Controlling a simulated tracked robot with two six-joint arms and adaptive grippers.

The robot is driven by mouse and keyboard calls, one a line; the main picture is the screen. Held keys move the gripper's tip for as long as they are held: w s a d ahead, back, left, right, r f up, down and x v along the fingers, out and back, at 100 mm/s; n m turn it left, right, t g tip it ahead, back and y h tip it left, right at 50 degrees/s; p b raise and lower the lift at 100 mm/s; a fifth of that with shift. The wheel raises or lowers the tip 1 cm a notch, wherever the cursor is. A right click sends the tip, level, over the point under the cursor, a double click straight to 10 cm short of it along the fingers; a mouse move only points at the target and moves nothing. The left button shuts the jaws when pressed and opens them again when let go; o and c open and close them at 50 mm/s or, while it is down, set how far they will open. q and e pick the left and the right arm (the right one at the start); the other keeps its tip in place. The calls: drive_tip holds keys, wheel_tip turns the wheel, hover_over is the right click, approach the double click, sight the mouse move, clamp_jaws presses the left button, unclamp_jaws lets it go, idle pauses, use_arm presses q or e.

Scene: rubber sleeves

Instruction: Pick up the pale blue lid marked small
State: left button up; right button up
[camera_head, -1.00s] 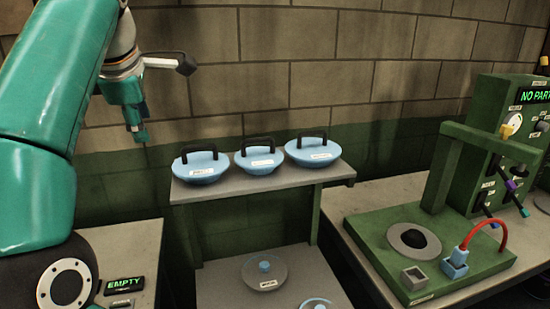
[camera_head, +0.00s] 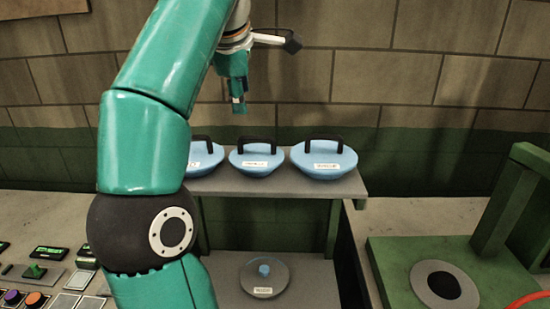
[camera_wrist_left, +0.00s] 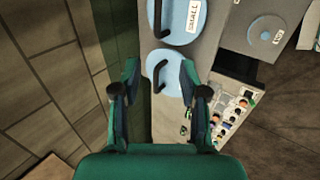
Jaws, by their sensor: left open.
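Three pale blue lids with black handles and white labels stand in a row on the upper shelf (camera_head: 290,187). In the left wrist view a lid (camera_wrist_left: 183,28) at the top edge has a label reading SMALL. It appears to be the middle lid in the head view (camera_head: 257,163). A second lid (camera_wrist_left: 166,84), apparently the left one, lies below it in the wrist view, under my fingers. My left arm partly covers that left lid (camera_head: 204,157) in the head view. My left gripper (camera_head: 239,106) is open and empty above the row, and shows also in the wrist view (camera_wrist_left: 158,75).
The right lid (camera_head: 324,162) stands beside the middle one. A round grey disc with a blue knob (camera_head: 264,273) lies on the lower shelf. A green fixture (camera_head: 400,258) stands at the right. A button panel (camera_head: 45,278) is at the left. The wall rises behind the shelf.

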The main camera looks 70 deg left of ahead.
use_arm(q)
drive_tip(key=b, duration=0.3)
approach(250, 137)
drive_tip(key=x, duration=0.4)
drive_tip(key=shift+w+d+f, duration=0.1)
drive_tip(key=shift+f, duration=0.1)
drive_tip(key=shift+a+f, duration=0.4)
drive_tip(key=shift+f, duration=0.1)
drive_tip(key=shift+x, duration=2.6)
drive_tip(key=shift+a, duration=0.1)
drive_tip(key=shift+r, duration=0.1)
clamp_jaws()
